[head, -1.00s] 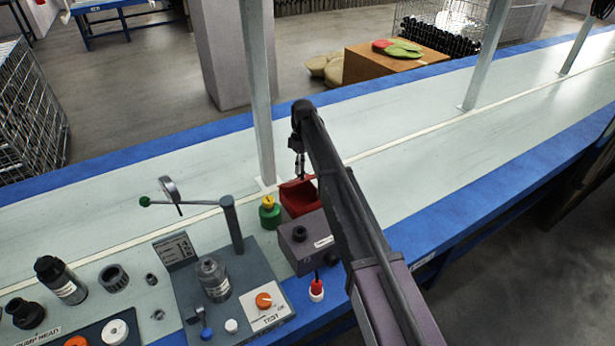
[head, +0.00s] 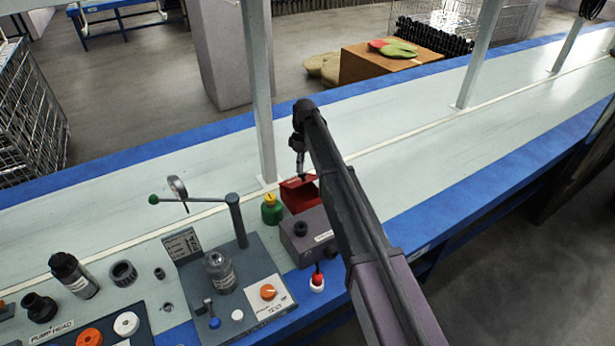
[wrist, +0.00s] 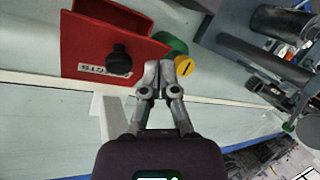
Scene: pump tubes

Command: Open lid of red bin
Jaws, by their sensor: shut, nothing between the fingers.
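The red bin (head: 305,198) stands on the bench in the head view, just right of a green container with a yellow top (head: 271,209). Its lid (head: 290,184) is tilted up at the far side and the inside shows. In the wrist view the lid's outer face, with a black knob (wrist: 119,60) and a label, faces the camera, with the bin's red body (wrist: 100,20) beyond it. My gripper (wrist: 159,66) is shut and empty, its fingertips beside the lid's edge near the green container. The head view shows it small (head: 301,175); contact cannot be told.
A grey bin (head: 302,247) with a closed, knobbed lid stands in front of the red bin. A grey post (head: 262,110) rises just behind it. A test fixture (head: 220,270) with a lever arm is at the left. The bench at the right is clear.

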